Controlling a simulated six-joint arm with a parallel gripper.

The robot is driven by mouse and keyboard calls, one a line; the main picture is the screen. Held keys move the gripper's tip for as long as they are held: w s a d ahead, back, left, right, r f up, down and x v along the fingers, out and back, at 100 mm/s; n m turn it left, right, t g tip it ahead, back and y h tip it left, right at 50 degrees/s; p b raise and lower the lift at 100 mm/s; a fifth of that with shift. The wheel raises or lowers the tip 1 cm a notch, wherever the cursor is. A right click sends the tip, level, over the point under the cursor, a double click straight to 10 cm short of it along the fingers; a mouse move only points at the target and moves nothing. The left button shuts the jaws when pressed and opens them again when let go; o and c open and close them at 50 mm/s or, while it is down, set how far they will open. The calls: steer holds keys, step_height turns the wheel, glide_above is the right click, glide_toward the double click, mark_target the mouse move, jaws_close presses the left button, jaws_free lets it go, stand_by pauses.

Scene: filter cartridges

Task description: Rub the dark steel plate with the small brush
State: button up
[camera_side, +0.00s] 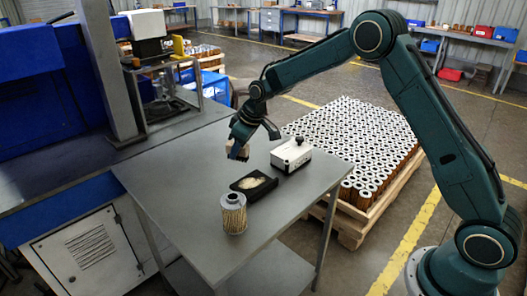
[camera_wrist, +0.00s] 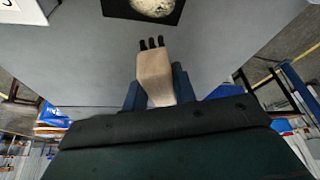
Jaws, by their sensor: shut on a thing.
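My gripper (camera_side: 238,151) is over the grey table, left of and above the dark steel plate (camera_side: 240,186). It is shut on the small brush, whose pale wooden body (camera_wrist: 155,77) sits between the two blue fingers of my gripper (camera_wrist: 157,92) in the wrist view. The brush ends in several short black bristle tufts (camera_wrist: 152,43) that point toward the plate. The plate lies flat and bears a pale, grainy patch (camera_side: 252,183). At the top of the wrist view the plate (camera_wrist: 113,8) is partly cut off, and a gap shows between it and the bristles.
A filter cartridge (camera_side: 233,214) stands upright in front of the plate. A white box with a black knob (camera_side: 291,155) is to its right, near the table edge. A pallet of many cartridges (camera_side: 352,140) is beyond the table. The table's left part (camera_side: 165,170) is clear.

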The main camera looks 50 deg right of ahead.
steer(key=s+d+m+h, duration=0.1)
steer(key=s+d+m, duration=0.2)
steer(key=d, duration=0.3)
steer(key=shift+d+m+h, duration=0.35)
steer(key=shift+m+h, duration=0.05)
steer(key=shift+m, duration=0.5)
steer(key=shift+s+f, duration=0.1)
steer(key=shift+f, duration=0.05)
